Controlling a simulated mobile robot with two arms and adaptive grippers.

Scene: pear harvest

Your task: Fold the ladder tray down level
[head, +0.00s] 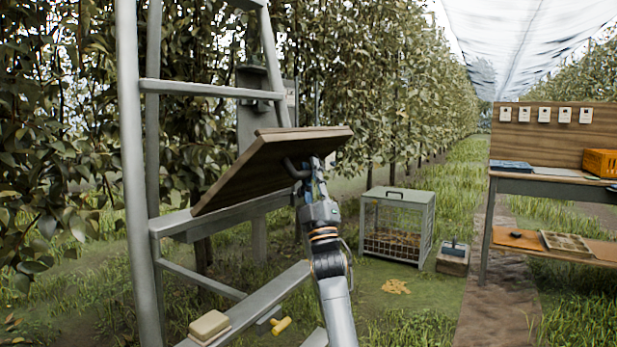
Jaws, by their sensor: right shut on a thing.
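The wooden ladder tray (250,175) is tilted steeply at the ladder (135,170), its upper edge raised toward the right and its lower edge near a grey ladder rung. A dark handle (294,170) is on the tray's face. My right gripper (308,172) is shut on this handle, with its arm reaching up from the bottom of the head view. The fingertips are partly hidden against the handle. My left gripper is not in view.
A wire cage (398,225) stands on the grass behind. A bench (545,185) with an orange crate (600,162) is at right. Trees crowd the left.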

